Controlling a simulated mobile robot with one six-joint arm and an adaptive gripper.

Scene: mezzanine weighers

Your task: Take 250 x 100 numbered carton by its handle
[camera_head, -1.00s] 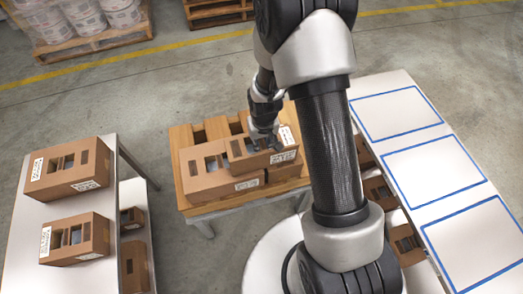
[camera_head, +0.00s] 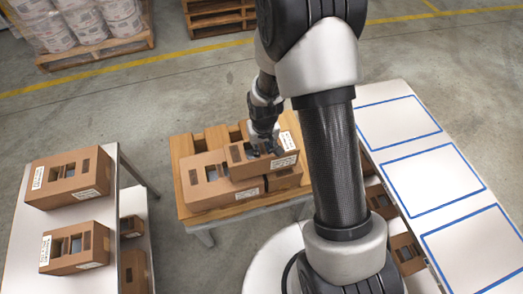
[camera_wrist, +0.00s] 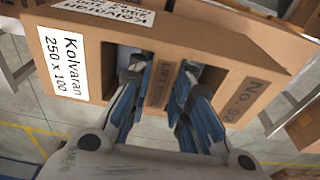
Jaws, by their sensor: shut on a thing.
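The 250 x 100 numbered carton (camera_head: 238,155) is brown, with two openings and a strip between them. The wrist view shows it close up (camera_wrist: 222,62), with a white "Kolvaran 250 x 100" label and a "No." marking. My gripper (camera_head: 263,148) is over its top. In the wrist view my gripper (camera_wrist: 161,78) has a finger in each opening, shut on the handle strip (camera_wrist: 160,84) printed "LIFT". The carton is over other cartons on the wooden-topped table; I cannot tell whether it touches them.
Another carton (camera_head: 205,187) stands close at its left, and a carton (camera_head: 285,180) is partly hidden below it. More cartons (camera_head: 68,178) stand on the white left table (camera_head: 25,222). A white table (camera_head: 400,115) with empty blue-outlined areas is at the right, beyond my arm.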

